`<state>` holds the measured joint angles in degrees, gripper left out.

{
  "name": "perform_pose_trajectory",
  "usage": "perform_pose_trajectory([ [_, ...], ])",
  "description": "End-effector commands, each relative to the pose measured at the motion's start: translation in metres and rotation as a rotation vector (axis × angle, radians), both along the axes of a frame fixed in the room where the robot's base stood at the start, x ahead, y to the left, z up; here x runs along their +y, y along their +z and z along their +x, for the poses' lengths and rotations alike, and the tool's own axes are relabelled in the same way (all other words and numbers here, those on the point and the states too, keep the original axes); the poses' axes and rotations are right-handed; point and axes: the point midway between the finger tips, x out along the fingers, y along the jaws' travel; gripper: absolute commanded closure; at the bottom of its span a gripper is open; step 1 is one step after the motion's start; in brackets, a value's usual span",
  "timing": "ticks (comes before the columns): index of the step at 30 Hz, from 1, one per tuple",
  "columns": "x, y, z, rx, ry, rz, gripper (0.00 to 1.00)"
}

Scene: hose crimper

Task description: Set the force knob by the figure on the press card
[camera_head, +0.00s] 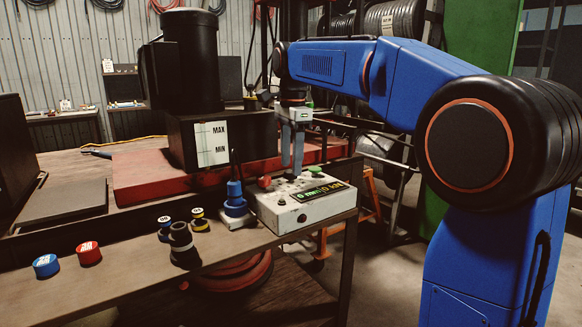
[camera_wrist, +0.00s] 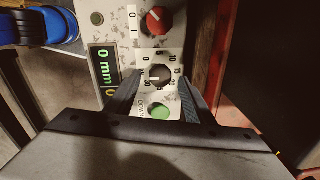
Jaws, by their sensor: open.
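The control box (camera_head: 285,218) stands at the right end of the bench, with a green display (camera_head: 323,190) reading 0 mm and 0 kN. In the wrist view, a black knob (camera_wrist: 159,75) sits inside a ring of figures on a pale plate, between a red knob (camera_wrist: 157,20) and a green button (camera_wrist: 160,112). A pale mark shows on its left side; the exact setting is hard to read. My gripper (camera_wrist: 158,88) points down at the box, its open fingers on either side of the black knob. I cannot tell whether they touch it. I cannot identify a press card.
A blue stacked piece (camera_head: 235,200) stands just left of the box. Black ringed parts (camera_head: 181,240), a red cap (camera_head: 88,253) and a blue cap (camera_head: 46,265) lie along the bench. The black machine (camera_head: 200,60) with a MAX/MIN label (camera_head: 212,143) rises behind on a red base.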

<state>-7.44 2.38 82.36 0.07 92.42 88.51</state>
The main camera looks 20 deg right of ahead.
Motion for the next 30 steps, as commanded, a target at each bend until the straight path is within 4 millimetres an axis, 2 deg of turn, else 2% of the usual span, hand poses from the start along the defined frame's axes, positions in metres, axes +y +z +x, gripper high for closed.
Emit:
perform_pose_trajectory([
  [6,0.0,-0.018,0.001,0.0,0.0,0.0,0.52],
  [16,0.0,-0.02,0.001,-0.001,0.0,0.0,0.52],
  [17,0.0,-0.02,0.001,-0.001,0.0,0.0,0.57],
  [21,0.0,-0.02,0.001,-0.001,0.0,0.0,0.9],
  [22,0.0,-0.02,0.001,-0.001,0.0,0.0,0.93],
  [30,0.0,-0.02,0.001,-0.001,0.02,0.0,0.93],
])
